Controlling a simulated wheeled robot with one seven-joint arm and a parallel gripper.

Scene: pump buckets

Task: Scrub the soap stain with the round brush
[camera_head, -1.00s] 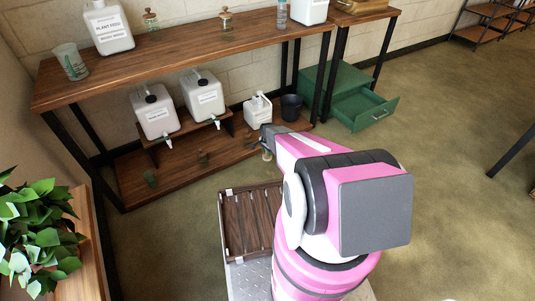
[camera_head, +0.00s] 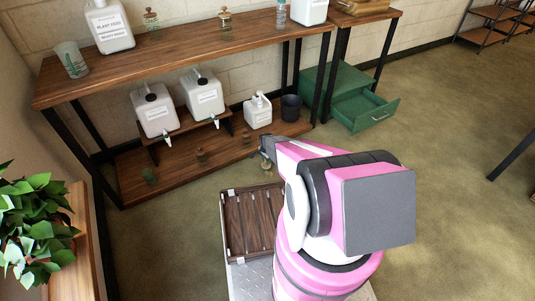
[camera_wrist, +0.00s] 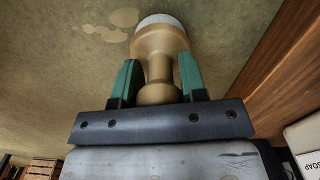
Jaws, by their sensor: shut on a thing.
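My gripper (camera_wrist: 158,82) is shut on the round brush (camera_wrist: 160,42), its green fingers on either side of the turned wooden handle. The brush's pale bristle end points away from my wrist. The pale, blotchy soap stain (camera_wrist: 103,31) lies on the floor, upper left in the wrist view, and looks apart from the brush. In the head view my gripper (camera_head: 265,152) is low in front of the lower shelf, with the brush (camera_head: 267,166) below it. I cannot make out the stain in the head view.
The wooden lower shelf (camera_head: 180,182) holds white jugs, small brown items and a dark bucket (camera_head: 291,108). A soap jug (camera_wrist: 306,145) shows at the wrist view's right edge. A slatted wooden tray (camera_head: 235,225) sits beside my arm. Open floor (camera_head: 450,200) lies to the right.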

